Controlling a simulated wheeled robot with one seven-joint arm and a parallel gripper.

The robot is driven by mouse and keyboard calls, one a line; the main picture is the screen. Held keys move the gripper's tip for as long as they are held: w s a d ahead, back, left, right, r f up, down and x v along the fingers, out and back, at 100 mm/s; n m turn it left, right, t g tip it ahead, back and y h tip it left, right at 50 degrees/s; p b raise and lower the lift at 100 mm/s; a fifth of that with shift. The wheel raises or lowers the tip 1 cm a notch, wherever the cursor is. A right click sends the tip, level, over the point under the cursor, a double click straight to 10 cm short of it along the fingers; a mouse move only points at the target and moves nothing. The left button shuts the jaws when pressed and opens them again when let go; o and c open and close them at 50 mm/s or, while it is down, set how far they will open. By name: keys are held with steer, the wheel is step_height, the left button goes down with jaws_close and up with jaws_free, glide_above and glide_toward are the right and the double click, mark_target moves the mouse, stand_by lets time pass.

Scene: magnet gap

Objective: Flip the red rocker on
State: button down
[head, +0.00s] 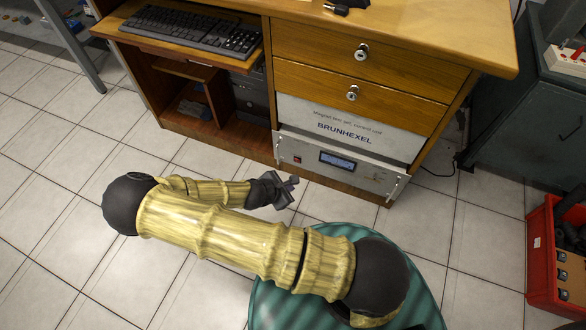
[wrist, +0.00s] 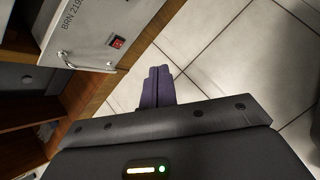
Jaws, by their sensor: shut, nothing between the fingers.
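The red rocker (head: 297,159) is a small red switch on the left part of the grey front panel of the control unit (head: 311,158), low in the wooden desk. In the wrist view the red rocker (wrist: 117,42) sits near the panel's lower edge, beside a metal handle. Which way it is tipped is too small to tell. My gripper (head: 290,187) is in front of the unit, below and left of the rocker in the head view, apart from it. In the wrist view my gripper's purple fingers (wrist: 158,78) are together and empty, to the right of and below the rocker.
The unit has a lit blue display (head: 338,160) and side handles. Two drawers with locks are above it. A keyboard (head: 191,30) lies on a pulled-out shelf at left. A red crate (head: 541,260) stands at right.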

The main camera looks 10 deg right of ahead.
steer(key=w+a+f+n+t+b, duration=0.2)
steer(key=w+f+n+t, duration=0.2)
steer(key=n, duration=0.3)
steer(key=shift+f+n, duration=0.25)
steer(key=shift+n, duration=0.05)
steer(key=b, duration=0.8)
glide_toward(297, 161)
steer(key=x, duration=0.4)
steer(key=f+x, duration=0.1)
steer(key=shift+f, duration=0.2)
steer(key=shift+w+d+r+b, duration=0.15)
steer(key=shift+w+r+b, duration=0.1)
steer(key=shift+w+b, duration=0.05)
steer(key=shift+r+p, duration=0.1)
steer(key=shift+p, duration=0.2)
